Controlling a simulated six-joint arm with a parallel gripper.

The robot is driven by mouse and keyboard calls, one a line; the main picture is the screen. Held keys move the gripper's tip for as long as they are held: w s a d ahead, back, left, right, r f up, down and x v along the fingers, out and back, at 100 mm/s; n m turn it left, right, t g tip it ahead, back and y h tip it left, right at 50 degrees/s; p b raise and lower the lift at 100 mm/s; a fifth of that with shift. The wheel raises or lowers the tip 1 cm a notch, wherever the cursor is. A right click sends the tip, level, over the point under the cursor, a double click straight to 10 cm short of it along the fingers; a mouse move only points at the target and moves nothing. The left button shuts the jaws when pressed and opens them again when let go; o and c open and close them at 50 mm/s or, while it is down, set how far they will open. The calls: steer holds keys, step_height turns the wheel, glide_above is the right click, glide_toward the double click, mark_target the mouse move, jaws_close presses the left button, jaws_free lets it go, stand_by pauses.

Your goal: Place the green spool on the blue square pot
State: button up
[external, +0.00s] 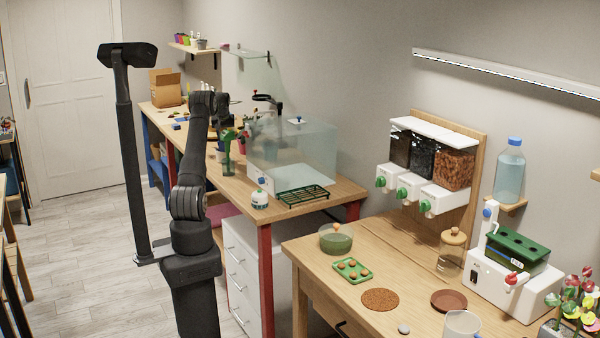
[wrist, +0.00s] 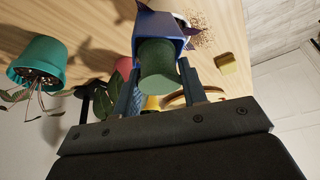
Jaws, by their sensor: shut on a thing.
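In the wrist view, my gripper (wrist: 157,88) is shut on the green spool (wrist: 158,64), a dark green cylinder between its two fingers. The blue square pot (wrist: 158,24) shows just beyond the spool, which covers part of it. I cannot tell whether the spool touches the pot or is apart from it. In the external view, my arm reaches over the far workbench; the spool and the blue pot are too small and crowded there to make out.
In the wrist view, a teal pot with a drooping plant (wrist: 40,58) is at the left. A yellow block (wrist: 226,63) and scattered grains lie at the right. In the external view, a clear glass tank (external: 315,150) stands right of my arm.

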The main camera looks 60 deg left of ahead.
steer(key=shift+f, duration=0.15)
steer(key=o, duration=1)
steer(key=shift+o, duration=0.2)
steer(key=v, duration=1.2)
steer(key=shift+r, duration=0.2)
